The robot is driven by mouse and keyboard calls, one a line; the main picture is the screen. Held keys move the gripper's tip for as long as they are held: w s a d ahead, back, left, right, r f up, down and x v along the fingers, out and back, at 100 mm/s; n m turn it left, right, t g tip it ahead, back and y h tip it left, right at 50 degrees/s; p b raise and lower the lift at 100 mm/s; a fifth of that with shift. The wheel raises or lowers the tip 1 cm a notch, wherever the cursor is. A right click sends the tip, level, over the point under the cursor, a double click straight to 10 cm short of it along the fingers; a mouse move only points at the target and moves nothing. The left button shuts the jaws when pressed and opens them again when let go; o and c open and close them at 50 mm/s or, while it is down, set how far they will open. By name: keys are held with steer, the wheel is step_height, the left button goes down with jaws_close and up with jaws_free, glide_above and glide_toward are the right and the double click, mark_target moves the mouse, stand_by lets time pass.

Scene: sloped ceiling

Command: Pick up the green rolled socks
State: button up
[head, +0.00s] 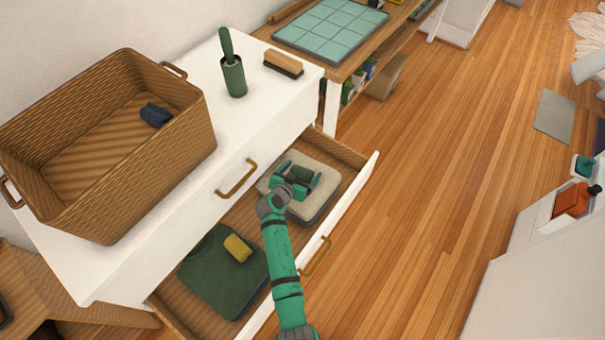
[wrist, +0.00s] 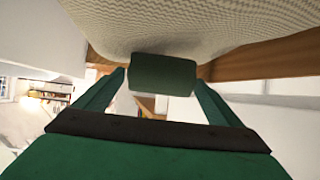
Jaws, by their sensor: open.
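The green rolled socks (wrist: 163,75) show in the wrist view as a dark green roll between the two finger ends. In the head view the dark roll (head: 301,173) lies on a folded pale cloth (head: 317,205) in the open drawer, partly hidden by my gripper. My gripper (head: 297,180) is open over the cloth, its fingers on either side of the roll. In the wrist view my gripper (wrist: 161,82) shows a small gap at the left finger; I cannot tell whether the right finger touches the socks.
The open drawer (head: 345,195) also holds a dark green folded garment (head: 215,290) with a yellow roll (head: 238,248) on it. A wicker basket (head: 150,185) with a dark blue roll (head: 156,115), a green cylindrical holder (head: 234,78) and a brush (head: 284,64) stand on the white dresser top.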

steer(key=c, duration=1.1)
